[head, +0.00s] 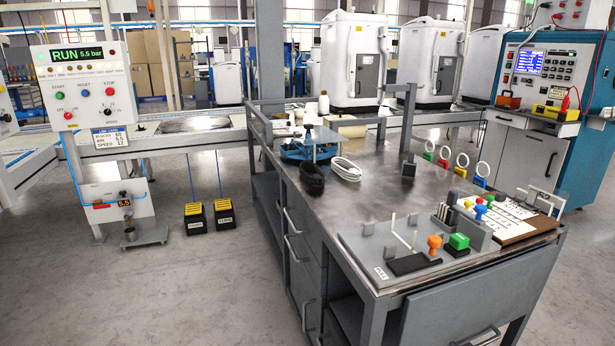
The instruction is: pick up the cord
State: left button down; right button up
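Two coiled cords lie side by side on the grey metal workbench (380,212), near its left edge. One is a white coil (345,170), and the other is a black coil (312,181) to its left. Both look loosely bundled, and the frame does not show which one is meant by the cord. A blue round fixture (291,153) with a clear plate above it stands just behind them. Neither of my grippers is in view.
A grey test fixture (378,243) with coloured knobs fills the bench's front right. Upright rings on coloured blocks (461,171) stand behind it. A dark block (408,167) stands mid-bench. A control panel (83,88) and yellow-topped pedals (195,218) are left.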

aim_at(317, 178)
jog(key=i+j, duration=0.8)
jog(key=j+z, duration=0.05)
